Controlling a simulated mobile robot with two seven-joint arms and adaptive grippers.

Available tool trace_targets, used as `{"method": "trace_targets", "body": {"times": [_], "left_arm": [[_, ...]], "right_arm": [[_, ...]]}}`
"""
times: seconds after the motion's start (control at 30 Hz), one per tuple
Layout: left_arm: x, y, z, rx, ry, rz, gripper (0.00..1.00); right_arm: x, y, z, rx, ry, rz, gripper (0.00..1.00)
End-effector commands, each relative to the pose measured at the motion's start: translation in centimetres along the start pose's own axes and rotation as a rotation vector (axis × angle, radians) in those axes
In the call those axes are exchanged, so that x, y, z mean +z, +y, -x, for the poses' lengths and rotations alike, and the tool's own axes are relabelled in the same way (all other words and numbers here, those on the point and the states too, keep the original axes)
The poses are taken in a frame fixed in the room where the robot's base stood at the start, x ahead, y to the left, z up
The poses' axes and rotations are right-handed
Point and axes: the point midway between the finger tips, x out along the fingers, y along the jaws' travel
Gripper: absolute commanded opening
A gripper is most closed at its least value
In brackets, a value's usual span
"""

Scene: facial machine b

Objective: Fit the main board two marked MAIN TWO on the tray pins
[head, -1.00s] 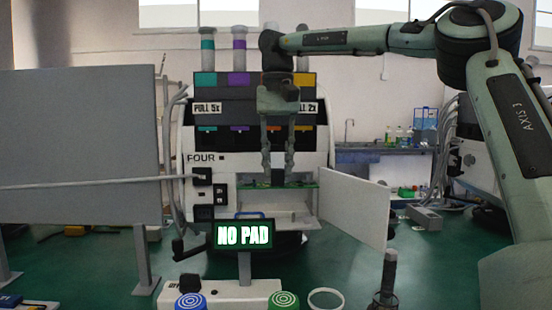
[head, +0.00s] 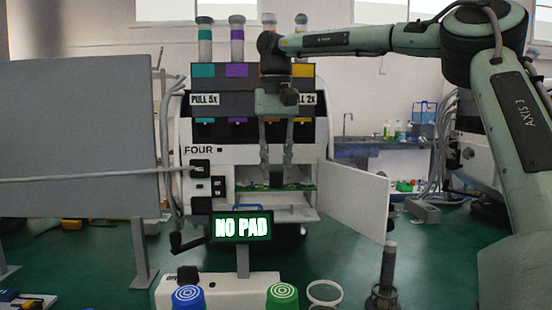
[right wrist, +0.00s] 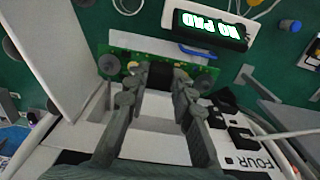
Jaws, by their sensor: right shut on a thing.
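My right gripper (head: 277,182) points down in front of the white machine's (head: 232,160) lower opening. In the right wrist view its fingers (right wrist: 158,88) are shut on a dark block on the green board (right wrist: 130,64). The board, which I take for main board two, also shows as a thin green strip in the head view (head: 302,187). Its MAIN TWO mark cannot be read. A pale tray-like surface (right wrist: 140,41) lies along the board's edge. The pins cannot be made out, nor whether the board touches them. My left gripper is not in view.
An open white door (head: 355,200) stands right of the opening. A NO PAD display (head: 241,227) stands in front, with a blue handle (right wrist: 198,53) near it. A thin rod (head: 90,182) and large grey panel (head: 80,140) are at left. Blue (head: 188,297) and green (head: 282,296) buttons are in front.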

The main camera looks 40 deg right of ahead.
Motion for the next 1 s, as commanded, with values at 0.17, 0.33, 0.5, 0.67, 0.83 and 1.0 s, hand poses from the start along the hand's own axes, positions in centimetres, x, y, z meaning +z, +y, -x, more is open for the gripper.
{"method": "trace_targets", "body": {"times": [0.17, 0.33, 0.5, 0.67, 0.83, 1.0], "left_arm": [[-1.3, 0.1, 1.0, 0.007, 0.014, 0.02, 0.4], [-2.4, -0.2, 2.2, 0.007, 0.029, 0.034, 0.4], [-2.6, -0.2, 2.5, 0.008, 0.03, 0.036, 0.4], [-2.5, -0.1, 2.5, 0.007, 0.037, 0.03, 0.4], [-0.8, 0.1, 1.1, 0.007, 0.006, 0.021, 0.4], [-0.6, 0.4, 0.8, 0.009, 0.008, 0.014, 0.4]], "right_arm": [[0.0, 0.0, -1.5, 0.0, -0.001, -0.001, 0.03], [0.0, 0.0, -2.8, 0.0, -0.002, 0.0, 0.03], [0.0, 0.0, -4.1, 0.0, -0.001, 0.0, 0.03], [0.0, 0.0, -4.4, 0.0, -0.001, -0.001, 0.03], [0.0, 0.0, -4.7, -0.001, 0.0, -0.001, 0.03], [0.0, 0.0, -4.8, -0.001, 0.0, -0.001, 0.03]]}}
